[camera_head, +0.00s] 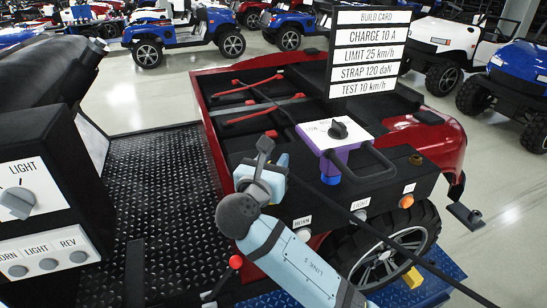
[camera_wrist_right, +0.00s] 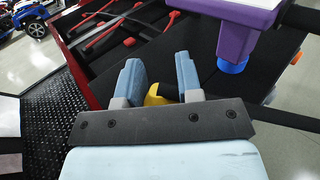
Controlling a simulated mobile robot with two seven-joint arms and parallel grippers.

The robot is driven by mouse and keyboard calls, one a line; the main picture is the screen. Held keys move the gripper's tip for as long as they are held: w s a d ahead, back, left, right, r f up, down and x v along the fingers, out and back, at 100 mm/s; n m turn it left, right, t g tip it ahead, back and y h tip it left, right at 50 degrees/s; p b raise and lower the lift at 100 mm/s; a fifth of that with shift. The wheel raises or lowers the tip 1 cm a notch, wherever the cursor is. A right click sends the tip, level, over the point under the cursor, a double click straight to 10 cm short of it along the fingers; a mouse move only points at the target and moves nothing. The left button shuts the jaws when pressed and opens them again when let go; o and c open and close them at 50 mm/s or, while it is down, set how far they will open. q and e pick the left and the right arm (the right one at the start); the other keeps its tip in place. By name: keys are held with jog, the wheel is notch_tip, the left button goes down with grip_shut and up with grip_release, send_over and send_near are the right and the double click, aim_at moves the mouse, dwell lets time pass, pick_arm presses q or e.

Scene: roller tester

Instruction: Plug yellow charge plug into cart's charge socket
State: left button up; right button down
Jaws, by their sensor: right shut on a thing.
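My right gripper (camera_head: 272,165) is above the near edge of the red cart (camera_head: 212,130), left of a purple box. In the right wrist view its two blue-grey fingers (camera_wrist_right: 158,80) are shut on the yellow charge plug (camera_wrist_right: 155,95), which shows only partly between them. The plug's tip is hidden. A black cable (camera_head: 400,245) runs from near the gripper to the lower right. A blue round part (camera_head: 330,180) sits under the purple box and also shows in the right wrist view (camera_wrist_right: 232,64). I cannot tell which part is the charge socket. My left gripper is not in view.
The purple box (camera_head: 333,162) carries a dial on its white top. A build card sign (camera_head: 367,52) stands behind it. Labelled buttons, including an orange one (camera_head: 407,201), line the cart's side. A dark control panel (camera_head: 40,170) stands at left. A textured dark floor (camera_head: 150,190) lies between.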

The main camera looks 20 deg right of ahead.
jog(key=shift+f, duration=0.9)
jog(key=c, duration=0.7)
grip_release()
